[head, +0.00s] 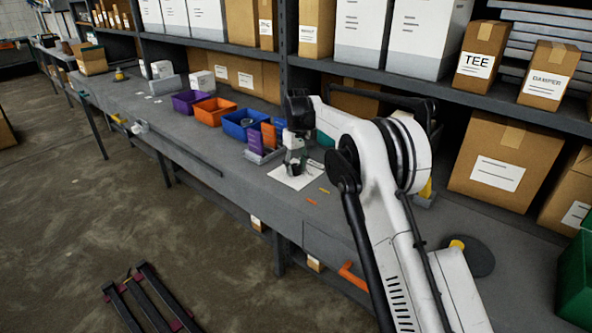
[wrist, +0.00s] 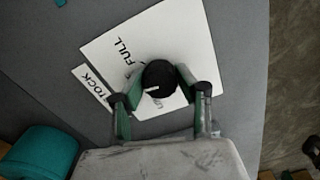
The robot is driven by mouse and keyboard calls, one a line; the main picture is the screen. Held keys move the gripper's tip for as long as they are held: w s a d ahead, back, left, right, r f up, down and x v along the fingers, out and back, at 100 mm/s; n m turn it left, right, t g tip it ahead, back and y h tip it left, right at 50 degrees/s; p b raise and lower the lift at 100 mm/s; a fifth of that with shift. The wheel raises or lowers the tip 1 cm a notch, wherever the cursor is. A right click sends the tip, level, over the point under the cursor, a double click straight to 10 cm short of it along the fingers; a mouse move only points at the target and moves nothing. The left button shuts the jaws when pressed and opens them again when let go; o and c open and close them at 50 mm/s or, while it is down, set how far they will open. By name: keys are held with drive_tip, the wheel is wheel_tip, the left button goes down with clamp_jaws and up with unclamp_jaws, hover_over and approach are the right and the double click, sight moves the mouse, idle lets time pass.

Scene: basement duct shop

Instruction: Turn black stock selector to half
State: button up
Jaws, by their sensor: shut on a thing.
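The black stock selector (wrist: 159,78) is a round knob with a white pointer mark, on a white plate (wrist: 187,32) lying on the bench. The plate reads FULL and STOCK in the wrist view; other lettering beside the knob is partly covered. The pointer mark shows at the knob's lower left edge, and I cannot tell which label it points to. My gripper (wrist: 158,88) is shut on the knob, one finger on each side. In the head view my gripper (head: 294,168) reaches down onto the white plate (head: 290,181), and the knob is mostly hidden.
Purple (head: 188,102), orange (head: 213,110) and blue (head: 244,123) bins stand left of the plate on the grey bench. Purple and orange upright pieces stand close beside my gripper. Shelves with cardboard boxes (head: 503,168) rise behind. Small orange pieces lie right of the plate.

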sight(297, 166)
drive_tip(key=shift+n, duration=0.7)
drive_tip(key=o, duration=1.1)
drive_tip(key=shift+o, duration=0.2)
drive_tip(key=shift+r, duration=0.1)
wheel_tip(297, 166, up, 12)
drive_tip(key=shift+d, duration=0.1)
